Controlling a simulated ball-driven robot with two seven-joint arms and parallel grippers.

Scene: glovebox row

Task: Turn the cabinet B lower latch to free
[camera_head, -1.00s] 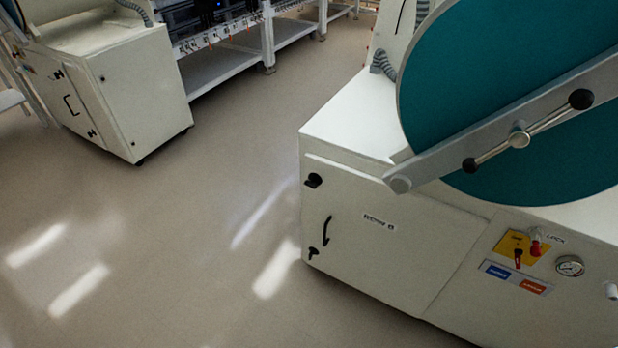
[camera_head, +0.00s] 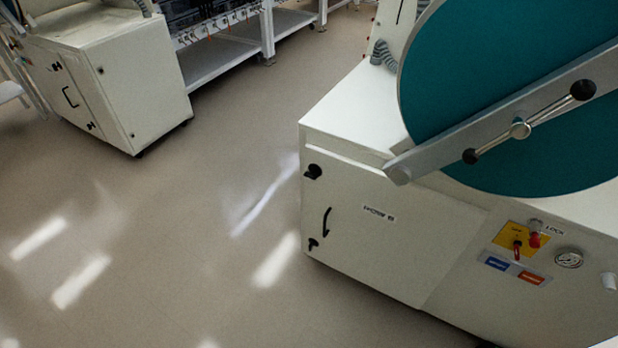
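The white cabinet door (camera_head: 370,245) on the right carries a small label that seems to end in B. A small black lower latch (camera_head: 313,244) sits near the door's lower left corner. A black upper latch (camera_head: 313,172) sits near the upper left corner. A curved black handle (camera_head: 327,222) is between them. The lower latch is too small to tell its exact turn. Neither of my grippers shows in the view.
A round teal door (camera_head: 500,90) with a grey bar and black-knobbed handle (camera_head: 520,130) is above the cabinet. Another white cabinet (camera_head: 125,85) stands at far left. The floor (camera_head: 190,220) between is clear.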

